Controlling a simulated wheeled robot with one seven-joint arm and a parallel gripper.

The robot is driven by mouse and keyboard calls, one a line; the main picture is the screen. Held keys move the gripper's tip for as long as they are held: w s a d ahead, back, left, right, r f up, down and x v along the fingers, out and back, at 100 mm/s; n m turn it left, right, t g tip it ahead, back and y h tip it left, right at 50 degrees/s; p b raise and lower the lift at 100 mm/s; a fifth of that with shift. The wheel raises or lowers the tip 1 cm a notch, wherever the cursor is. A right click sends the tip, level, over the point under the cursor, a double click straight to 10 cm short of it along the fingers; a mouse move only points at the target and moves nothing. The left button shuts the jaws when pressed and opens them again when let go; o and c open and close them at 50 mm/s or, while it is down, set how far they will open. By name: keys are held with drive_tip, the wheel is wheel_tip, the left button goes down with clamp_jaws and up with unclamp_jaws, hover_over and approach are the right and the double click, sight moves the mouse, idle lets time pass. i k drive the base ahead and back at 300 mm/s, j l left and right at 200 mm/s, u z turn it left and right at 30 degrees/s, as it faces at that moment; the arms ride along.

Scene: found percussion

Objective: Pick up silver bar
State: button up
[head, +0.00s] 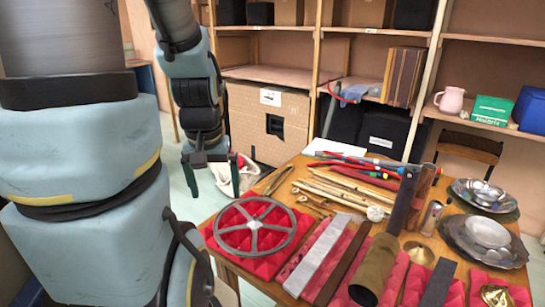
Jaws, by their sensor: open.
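The silver bar (316,255) is a flat, light grey strip. It lies slanted on red padded foam (291,270) near the front of the table, between a spoked metal wheel and a dark brown bar. My gripper (211,178) is open, with its fingers pointing down and nothing visible between them. It hangs to the left of the table's far left part, apart from the silver bar and to its upper left in the picture.
The spoked wheel (255,202) lies left of the silver bar; the dark bar (343,262) and a brown tube (375,270) lie right. Wooden sticks (335,190), a tall dark plank (404,200) and metal bowls (487,232) crowd the table. Shelves (270,73) stand behind.

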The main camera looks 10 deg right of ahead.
sight(299, 278)
drive_tip(key=k+j+u, duration=0.1)
drive_tip(key=k+u, duration=0.25)
drive_tip(key=k+j+u, duration=0.2)
drive_tip(key=k+u, duration=0.15)
drive_tip(key=k, duration=0.25)
drive_tip(key=k+j+u, duration=0.4)
